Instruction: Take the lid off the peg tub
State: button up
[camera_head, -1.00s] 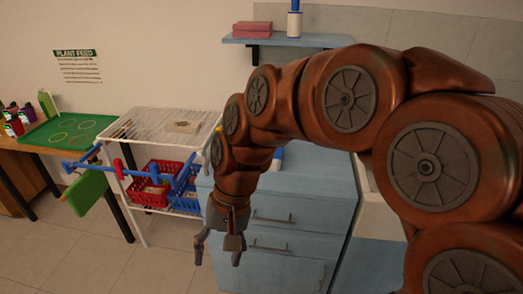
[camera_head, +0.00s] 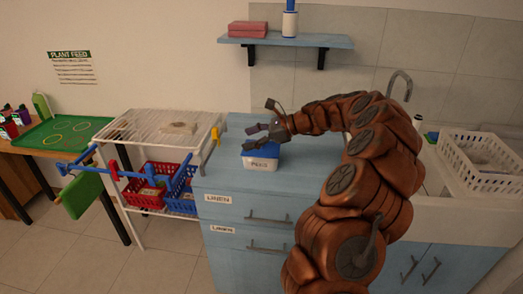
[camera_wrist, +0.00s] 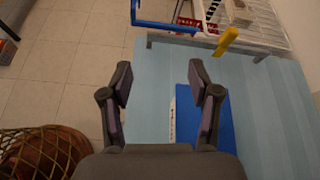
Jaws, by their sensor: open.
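The peg tub (camera_head: 262,163) is a small white box with a label. My gripper (camera_head: 259,116) is above the tub in the head view, fingers spread and pointing left. In the wrist view my gripper (camera_wrist: 161,74) is open and empty. It is apart from the lid.
A white wire rack (camera_head: 150,125) with red (camera_head: 150,185) and blue baskets stands left of the drawers. A yellow handle (camera_head: 215,137) sticks up at the rack's right edge. A wall shelf (camera_head: 290,41) hangs above. A white basket (camera_head: 480,165) is at right. The drawer top (camera_head: 225,178) is otherwise clear.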

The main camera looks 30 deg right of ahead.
jog(key=d+f+m, duration=0.1)
jog(key=d, duration=0.2)
jog(key=d+f+m+t+h, duration=0.1)
jog(key=d+m, duration=0.1)
jog(key=d, duration=0.2)
jog(key=d+f+m+t+h, duration=0.1)
jog(key=d+f, duration=0.1)
jog(key=d, duration=0.2)
jog(key=shift+d+m, duration=0.1)
jog(key=shift+m, duration=0.3)
jog(key=shift+w+d+f, duration=0.1)
jog(key=shift+w+f, duration=0.05)
jog(key=shift+p+x, duration=1.1)
jog(key=shift+x, duration=2.65)
jog(key=shift+f, duration=0.1)
jog(key=shift+c, duration=0.3)
grip_shut()
